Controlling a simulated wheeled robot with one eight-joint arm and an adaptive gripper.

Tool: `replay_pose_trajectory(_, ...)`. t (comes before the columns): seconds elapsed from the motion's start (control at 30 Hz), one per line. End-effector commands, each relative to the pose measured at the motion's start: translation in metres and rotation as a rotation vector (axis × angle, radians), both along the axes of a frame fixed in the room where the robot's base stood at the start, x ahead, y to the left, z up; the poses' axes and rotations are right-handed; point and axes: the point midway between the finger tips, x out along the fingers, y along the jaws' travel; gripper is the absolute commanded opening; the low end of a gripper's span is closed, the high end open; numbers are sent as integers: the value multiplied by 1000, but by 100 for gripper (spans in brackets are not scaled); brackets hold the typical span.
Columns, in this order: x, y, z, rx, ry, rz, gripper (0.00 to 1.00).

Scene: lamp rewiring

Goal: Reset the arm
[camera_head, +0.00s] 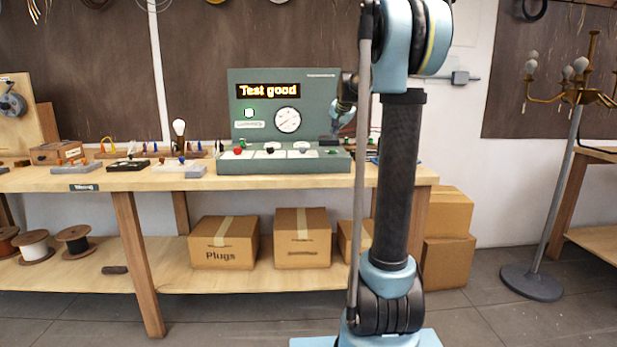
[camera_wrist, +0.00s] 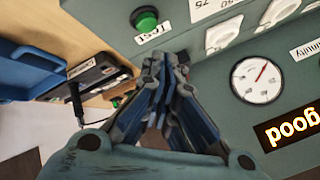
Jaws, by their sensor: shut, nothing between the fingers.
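My arm (camera_head: 400,180) stands upright in front of the workbench in the head view, bent at the top. My gripper (camera_wrist: 165,62) is shut and empty in the wrist view, its fingertips together near the test panel's front. In the head view the gripper end (camera_head: 340,120) shows only partly beside the arm, at the right side of the test panel (camera_head: 300,88). The panel's display reads "Test good". A green button (camera_wrist: 145,19) labelled "Test" lies just beyond the fingertips in the wrist view; I cannot tell whether they touch it.
The workbench (camera_head: 250,180) carries small parts and a lit-looking bulb (camera_head: 179,128) left of the panel. Boxes (camera_head: 225,242) and wire spools (camera_head: 34,247) sit on the lower shelf. A chandelier stand (camera_head: 553,200) is at right, with open floor before it.

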Motion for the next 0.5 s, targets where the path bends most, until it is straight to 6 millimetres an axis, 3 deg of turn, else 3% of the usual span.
replay_pose_trajectory(0.5, -199, 9, -67, -162, 180, 190, 0)
